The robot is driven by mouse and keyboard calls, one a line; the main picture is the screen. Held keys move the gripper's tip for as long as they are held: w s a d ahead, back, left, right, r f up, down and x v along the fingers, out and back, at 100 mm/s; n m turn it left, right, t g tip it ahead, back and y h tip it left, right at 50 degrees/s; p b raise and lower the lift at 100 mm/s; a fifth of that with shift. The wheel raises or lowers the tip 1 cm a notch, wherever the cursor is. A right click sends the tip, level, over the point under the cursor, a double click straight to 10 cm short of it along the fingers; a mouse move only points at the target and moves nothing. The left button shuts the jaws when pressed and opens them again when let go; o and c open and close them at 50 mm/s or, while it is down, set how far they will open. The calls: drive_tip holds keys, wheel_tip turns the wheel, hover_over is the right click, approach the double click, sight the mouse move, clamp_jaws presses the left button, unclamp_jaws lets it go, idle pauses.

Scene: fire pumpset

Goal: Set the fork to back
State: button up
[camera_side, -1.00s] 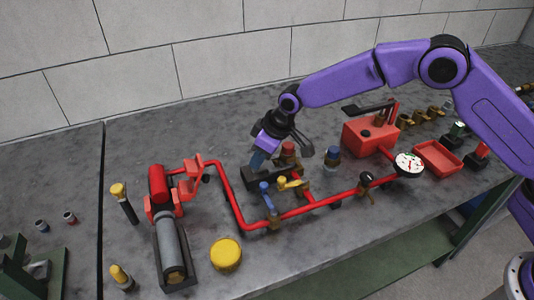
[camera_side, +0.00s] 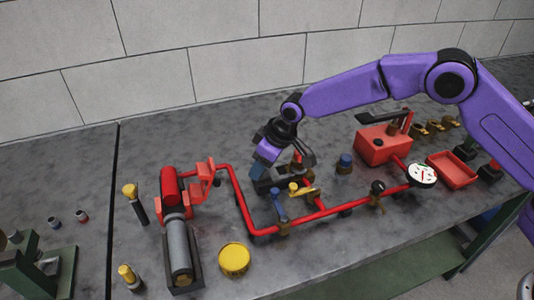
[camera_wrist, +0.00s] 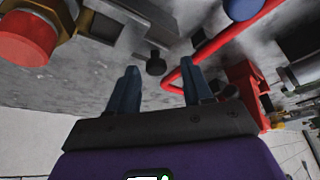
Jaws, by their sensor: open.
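I cannot tell for sure which part is the fork.
A red pipe (camera_side: 243,205) loops around the left and front of the valves. A red bracket (camera_side: 203,176) and grey cylinder (camera_side: 178,250) stand left. A red box (camera_side: 383,145), gauge (camera_side: 421,175) and red tray (camera_side: 453,170) are at right. Bare bench lies behind.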

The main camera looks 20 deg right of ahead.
drive_tip(key=v, duration=1.7)
drive_tip(key=shift+r, duration=0.15)
drive_tip(key=s+d+f+n+g+h, duration=0.1)
drive_tip(key=s+d+f, duration=0.1)
drive_tip(key=s+d, duration=1)
drive_tip(key=s+d+f+n+g+h, duration=0.1)
drive_tip(key=s+d+f+n+g, duration=0.1)
drive_tip(key=s+d, duration=1.1)
drive_tip(key=s, duration=0.8)
drive_tip(key=shift+s+d+n+h, duration=0.2)
drive_tip(key=shift+d+n+h, duration=0.1)
drive_tip(key=shift+d+h, duration=0.1)
